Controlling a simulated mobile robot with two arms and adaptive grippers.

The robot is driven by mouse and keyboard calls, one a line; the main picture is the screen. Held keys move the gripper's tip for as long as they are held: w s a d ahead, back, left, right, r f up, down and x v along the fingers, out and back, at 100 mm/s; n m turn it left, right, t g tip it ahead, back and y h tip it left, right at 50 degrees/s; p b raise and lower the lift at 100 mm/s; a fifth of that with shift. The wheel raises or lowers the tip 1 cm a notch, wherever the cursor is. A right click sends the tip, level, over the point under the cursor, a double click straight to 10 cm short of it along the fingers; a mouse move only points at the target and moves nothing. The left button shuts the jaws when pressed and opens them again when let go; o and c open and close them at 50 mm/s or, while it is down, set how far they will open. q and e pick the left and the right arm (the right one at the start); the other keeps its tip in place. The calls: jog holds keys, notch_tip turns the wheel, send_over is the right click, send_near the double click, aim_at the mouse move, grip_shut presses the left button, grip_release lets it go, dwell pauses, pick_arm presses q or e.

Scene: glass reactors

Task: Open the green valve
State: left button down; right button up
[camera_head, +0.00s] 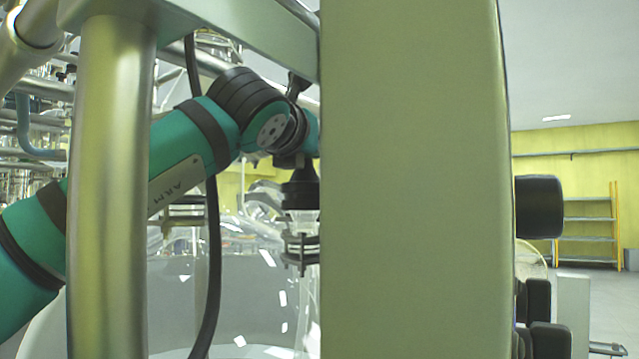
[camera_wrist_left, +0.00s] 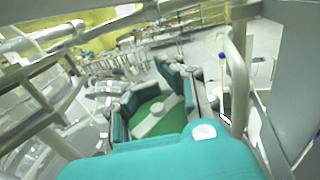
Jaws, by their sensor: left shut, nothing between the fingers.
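My left arm comes in from the left in the head view, and my left gripper (camera_head: 300,255) hangs from it pointing down. It is shut and empty, just left of the wide upright column, whose edge hides part of it. I cannot identify a green valve for certain in either view. In the left wrist view a bright green surface with a pale grey bar (camera_wrist_left: 158,116) across it sits between teal panels. I cannot tell whether it is the valve or part of me.
The wide grey-green column (camera_head: 415,180) blocks the middle of the head view. A metal post (camera_head: 108,200) stands in front of my left arm. A large glass vessel (camera_head: 225,290) is below the gripper. Yellow shelves (camera_head: 587,225) stand far right.

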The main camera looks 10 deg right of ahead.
pick_arm(q)
jog(key=shift+w+a+f+n+t+y+b, duration=0.15)
jog(key=shift+n+t+y+b, duration=0.15)
jog(key=shift+n+y, duration=0.4)
jog(key=shift+a+r+n+t+y+b, duration=0.15)
jog(key=shift+n+t+y+b, duration=0.25)
jog(key=shift+y, duration=0.55)
jog(key=shift+w+a+f+n+t+y+b, duration=0.1)
jog(key=shift+a+f+n+t+y+b, duration=0.1)
jog(key=shift+n+y, duration=0.55)
pick_arm(e)
jog(key=shift+f, duration=1.25)
pick_arm(q)
jog(key=shift+y, duration=0.3)
pick_arm(e)
jog(key=shift+d, duration=0.1)
pick_arm(q)
jog(key=c, duration=1.4)
grip_release()
jog(key=shift+s+r, duration=0.15)
jog(key=shift+s, duration=0.05)
jog(key=o, duration=0.4)
jog(key=shift+o, duration=0.2)
jog(key=shift+w+a, duration=0.1)
jog(key=shift+r+m, duration=0.1)
jog(key=shift+m, duration=0.15)
pick_arm(e)
jog(key=shift+r, duration=0.15)
